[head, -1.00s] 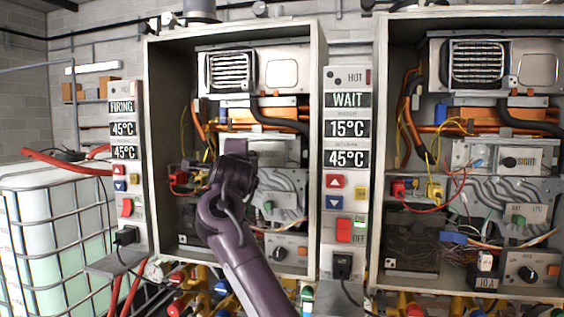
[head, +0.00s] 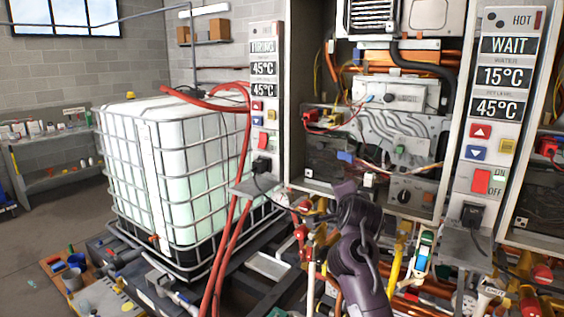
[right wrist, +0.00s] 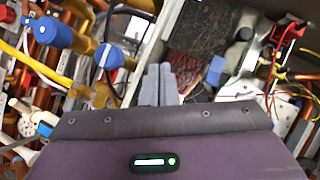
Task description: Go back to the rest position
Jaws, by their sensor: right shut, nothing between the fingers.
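My right arm (head: 362,255), dark purple, rises from the bottom of the head view, in front of the lower edge of the middle heater cabinet (head: 436,212). Its fingertips cannot be made out there. In the right wrist view my right gripper (right wrist: 157,84) has its grey fingers together with nothing between them. It points toward the open cabinet and its wiring, with blue-capped pipe fittings (right wrist: 50,32) to its left. My left gripper is not in view.
Pipes and coloured valves crowd the space below the cabinets, including a white and green valve (head: 421,255). Red hoses (head: 228,240) hang beside a caged white tank (head: 190,170) at left. A control panel reads WAIT (head: 508,45). Open floor (head: 40,240) lies far left.

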